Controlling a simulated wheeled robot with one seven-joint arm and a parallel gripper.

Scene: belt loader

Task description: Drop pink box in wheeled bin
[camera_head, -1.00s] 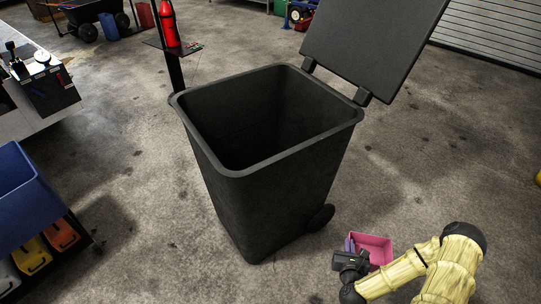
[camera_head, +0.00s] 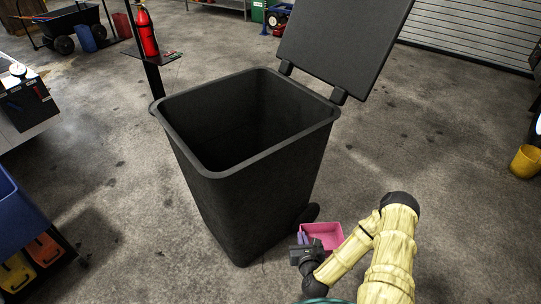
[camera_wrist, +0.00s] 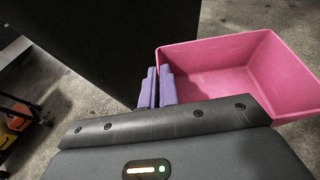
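The pink box (camera_head: 326,231) is an open-topped, empty-looking tray. My gripper (camera_head: 301,238) is shut on its left wall, and the box hangs off to the right of the fingers. In the wrist view the purple fingers (camera_wrist: 157,86) pinch the wall of the pink box (camera_wrist: 235,75). The wheeled bin (camera_head: 190,190) is dark grey, upright and open, with its lid (camera_head: 345,45) swung up at the back right. My gripper and the box are low at the bin's right front side, outside it and below its rim.
A blue container (camera_head: 15,215) and orange bins (camera_head: 45,250) stand at the left. A red fire extinguisher (camera_head: 146,32) on a post stands behind the bin. A yellow bucket (camera_head: 525,162) is at the far right.

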